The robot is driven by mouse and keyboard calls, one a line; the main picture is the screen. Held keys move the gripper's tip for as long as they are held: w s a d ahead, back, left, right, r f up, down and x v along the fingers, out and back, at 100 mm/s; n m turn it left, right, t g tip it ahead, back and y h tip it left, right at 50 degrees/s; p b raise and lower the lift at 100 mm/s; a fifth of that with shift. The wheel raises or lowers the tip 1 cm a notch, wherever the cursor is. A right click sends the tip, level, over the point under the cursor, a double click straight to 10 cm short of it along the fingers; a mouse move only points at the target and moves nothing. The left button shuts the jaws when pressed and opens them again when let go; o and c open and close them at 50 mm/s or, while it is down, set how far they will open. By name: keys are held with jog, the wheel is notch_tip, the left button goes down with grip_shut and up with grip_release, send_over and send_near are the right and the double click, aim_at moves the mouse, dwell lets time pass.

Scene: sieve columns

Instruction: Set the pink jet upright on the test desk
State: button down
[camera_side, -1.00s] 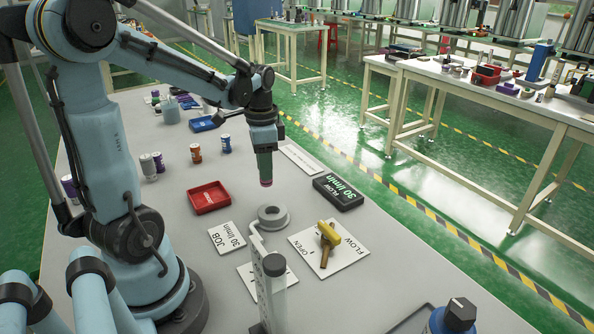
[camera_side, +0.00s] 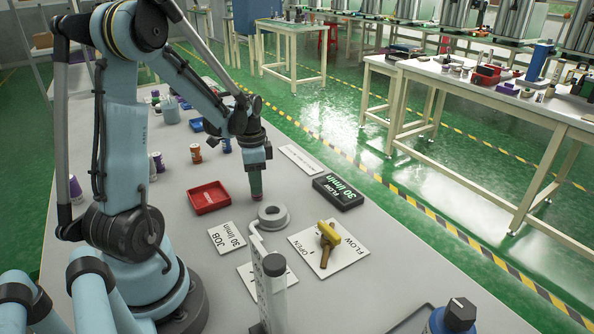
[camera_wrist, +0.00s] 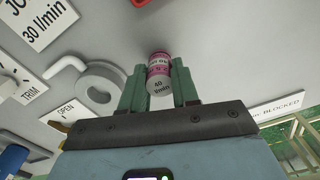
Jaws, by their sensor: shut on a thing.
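My gripper (camera_side: 256,185) points straight down over the grey desk (camera_side: 300,225), behind the grey ring (camera_side: 273,216). In the wrist view its two green fingers (camera_wrist: 159,88) are shut on the pink jet (camera_wrist: 160,66). The jet is a short pink and white cylinder, its grey end marked "40 l/min" facing the wrist camera. It looks upright between the fingers. In the side view the fingers hide nearly all of it, with a faint pink edge low at the tip. Its lower end is close to the desk; I cannot tell whether it touches.
A red tray (camera_side: 209,196) lies left of the gripper, and a black "30 l/min" display (camera_side: 338,192) lies to its right. Several small jars stand farther back.

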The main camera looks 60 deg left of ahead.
jog(key=c, duration=0.8)
grip_release()
jog(key=shift+f, duration=0.15)
jog(key=shift+c, duration=0.2)
notch_tip(320, 180, up, 12)
jog(key=d+n+t, duration=0.3)
jog(key=d+t, duration=0.4)
jog(key=d, duration=1.4)
jog(key=shift+w+d+f+n, duration=0.25)
jog(key=shift+w+d+n, duration=0.05)
jog(key=shift+d, duration=0.05)
